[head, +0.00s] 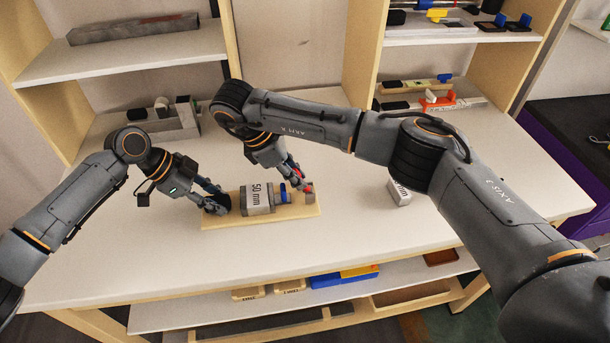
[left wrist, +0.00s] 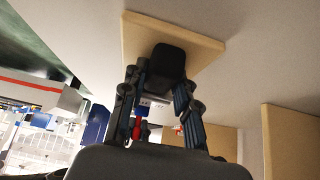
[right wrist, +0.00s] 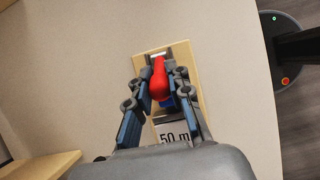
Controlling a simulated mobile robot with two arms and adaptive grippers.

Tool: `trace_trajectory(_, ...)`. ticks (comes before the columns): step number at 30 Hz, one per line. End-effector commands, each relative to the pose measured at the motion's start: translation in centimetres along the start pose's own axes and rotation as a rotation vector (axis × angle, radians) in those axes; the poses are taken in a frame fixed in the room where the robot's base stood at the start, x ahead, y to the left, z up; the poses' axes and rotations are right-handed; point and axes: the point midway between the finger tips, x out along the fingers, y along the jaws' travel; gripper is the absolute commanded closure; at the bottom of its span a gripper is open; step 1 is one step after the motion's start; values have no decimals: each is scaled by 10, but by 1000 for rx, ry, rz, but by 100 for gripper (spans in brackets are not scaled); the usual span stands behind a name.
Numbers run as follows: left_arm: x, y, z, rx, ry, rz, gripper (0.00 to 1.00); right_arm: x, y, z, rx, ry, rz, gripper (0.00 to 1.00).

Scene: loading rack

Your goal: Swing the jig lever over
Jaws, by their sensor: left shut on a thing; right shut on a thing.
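The jig is a light wooden base (head: 234,218) on the table, bearing a grey block (head: 258,198) marked "50 mm", a blue part (head: 283,193) and a red lever (head: 308,188). My left gripper (head: 219,201) is shut on the black block at the jig's left end; this black block (left wrist: 168,66) shows between the fingers in the left wrist view. My right gripper (head: 300,184) is shut on the red lever, which shows between its fingers in the right wrist view (right wrist: 158,78). In the head view the fingers partly hide the lever.
A second labelled grey block (head: 399,193) stands on the table to the right, partly behind my right arm. A grey fixture (head: 172,126) stands at the back left. Shelves with small parts are at the back right. The table front is clear.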

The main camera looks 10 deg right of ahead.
Motion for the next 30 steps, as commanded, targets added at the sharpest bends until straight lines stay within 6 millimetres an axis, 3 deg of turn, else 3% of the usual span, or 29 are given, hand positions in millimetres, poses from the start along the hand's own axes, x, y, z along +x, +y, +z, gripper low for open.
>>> trace_trajectory(25,0,-1,-2,0,5,-3,100,-1,0,-11,-2,-139,2,100)
trace_trajectory(26,0,-1,-2,0,5,-3,100,-1,0,-11,-2,-138,2,78)
trace_trajectory(27,0,-1,-2,0,5,-3,100,-1,0,-11,-2,-139,2,70)
trace_trajectory(28,0,-1,-2,0,5,-3,100,-1,0,-11,-2,-139,2,64)
trace_trajectory(30,0,-1,-2,0,5,-2,100,-1,0,-11,-1,-139,2,62)
